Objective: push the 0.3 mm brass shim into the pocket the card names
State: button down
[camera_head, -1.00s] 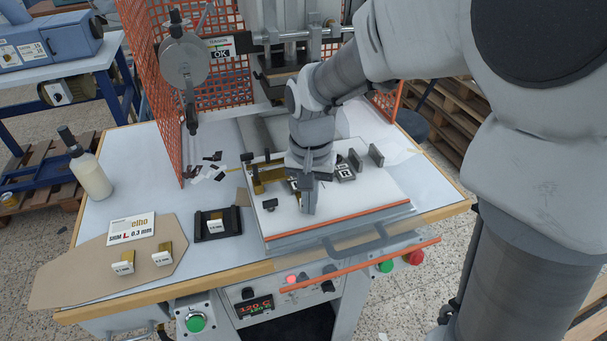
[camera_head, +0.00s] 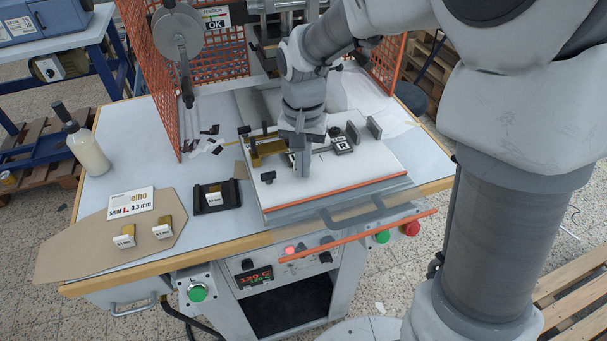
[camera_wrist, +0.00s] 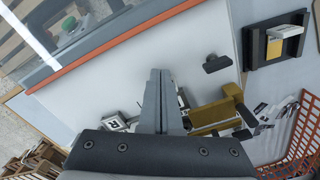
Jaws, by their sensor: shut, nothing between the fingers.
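The card (camera_head: 130,202) on the left of the bench reads "SHIM L 0.3 mm". Two brass pieces with white tags (camera_head: 124,238) (camera_head: 162,231) stand on a brown board; their tags are too small to read. Another tagged brass piece (camera_head: 216,197) sits in a black holder (camera_head: 203,208). On the white plate (camera_head: 350,182), a block marked R (camera_head: 342,146) stands right of my gripper (camera_head: 302,174). Brass parts (camera_head: 268,149) lie to its left, also in the wrist view (camera_wrist: 214,113). My gripper is shut and empty over the plate; in the wrist view its fingers (camera_wrist: 160,75) point across bare plate.
An orange mesh guard (camera_head: 155,90) rises behind on the left. The press head stands behind the plate. A bottle (camera_head: 88,155) is at the far left. A grey handle (camera_head: 353,215) is at the plate's front. The plate's front half is clear.

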jog(key=shift+w+a, duration=0.2)
jog(key=shift+w, duration=0.65)
jog(key=shift+r, duration=0.1)
jog(key=shift+s+d+r+p, duration=0.1)
jog(key=shift+s+r+p, duration=0.1)
jog(key=shift+r+p, duration=0.55)
jog(key=shift+s+r+p, duration=0.15)
jog(key=shift+r+p, duration=0.4)
jog(key=shift+r, duration=0.25)
jog(key=shift+s+d+r+p, duration=0.1)
jog(key=shift+s+r+p, duration=0.1)
jog(key=shift+r+p, duration=0.55)
jog(key=shift+r, duration=0.15)
jog(key=shift+s+d+r, duration=0.1)
jog(key=shift+r, duration=0.1)
jog(key=s+d+r+n+t, duration=0.1)
jog(key=s+d+r+t, duration=0.1)
jog(key=s+d+r, duration=0.3)
jog(key=s+d+r+n+t, duration=0.1)
jog(key=s+d+r+t, duration=0.2)
jog(key=s+d+r, duration=0.3)
jog(key=s, duration=0.5)
jog(key=shift+s+d+r+n+t, duration=0.15)
jog(key=shift+d+n+t, duration=0.15)
jog(key=shift+n, duration=0.1)
